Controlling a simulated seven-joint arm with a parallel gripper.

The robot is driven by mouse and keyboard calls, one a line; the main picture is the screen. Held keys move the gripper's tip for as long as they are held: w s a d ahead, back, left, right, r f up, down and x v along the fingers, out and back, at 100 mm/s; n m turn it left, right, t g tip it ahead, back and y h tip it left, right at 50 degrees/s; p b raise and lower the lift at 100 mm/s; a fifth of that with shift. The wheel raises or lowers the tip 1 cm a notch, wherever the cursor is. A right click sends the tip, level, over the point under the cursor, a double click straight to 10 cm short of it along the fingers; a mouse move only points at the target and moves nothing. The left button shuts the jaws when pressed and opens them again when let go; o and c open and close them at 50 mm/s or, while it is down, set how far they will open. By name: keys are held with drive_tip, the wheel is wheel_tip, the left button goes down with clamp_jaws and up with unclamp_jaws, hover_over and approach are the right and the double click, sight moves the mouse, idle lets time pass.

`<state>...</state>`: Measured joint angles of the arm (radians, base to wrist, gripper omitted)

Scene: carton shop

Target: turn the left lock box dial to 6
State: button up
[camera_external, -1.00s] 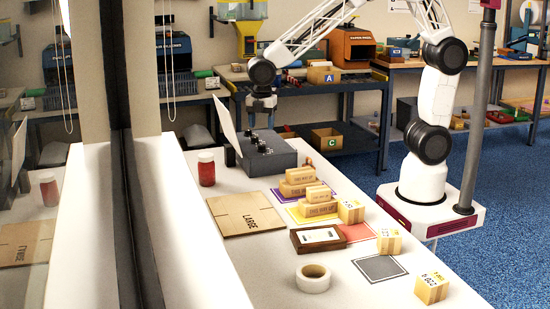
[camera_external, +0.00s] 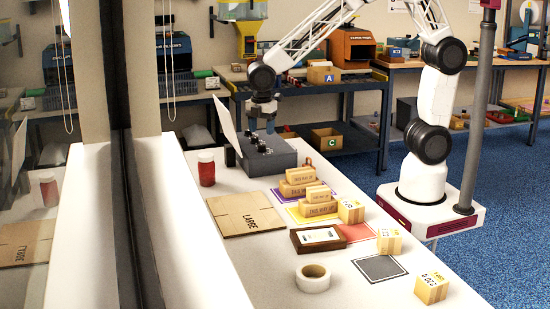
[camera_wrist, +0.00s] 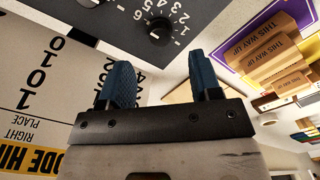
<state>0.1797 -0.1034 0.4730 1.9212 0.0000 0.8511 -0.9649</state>
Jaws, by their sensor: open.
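The grey lock box (camera_external: 275,156) stands at the far end of the white table, with several small dark dials on its top. My gripper (camera_external: 264,122) is above the box, blue fingers pointing down. In the wrist view my gripper (camera_wrist: 160,82) has its two blue fingers apart with nothing between them. A black dial (camera_wrist: 160,31) ringed by numbers lies beyond the fingertips, apart from them. A second dial (camera_wrist: 88,3) is cut off by the top edge. I cannot tell which is the left dial or read its setting surely.
A white card (camera_external: 224,122) stands upright beside the box; its printed face (camera_wrist: 35,85) fills the wrist view's left. Stacked wooden blocks (camera_external: 318,198), a flat carton (camera_external: 245,213), a red jar (camera_external: 206,168) and a tape roll (camera_external: 313,278) are nearer on the table.

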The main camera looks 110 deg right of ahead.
sight(262, 145)
drive_tip(key=shift+f, duration=3.05)
drive_tip(key=c, duration=0.9)
drive_tip(key=shift+c, duration=0.2)
drive_tip(key=shift+m, duration=0.5)
drive_tip(key=o, duration=0.9)
drive_tip(key=shift+o, duration=0.2)
drive_tip(key=shift+r, duration=0.1)
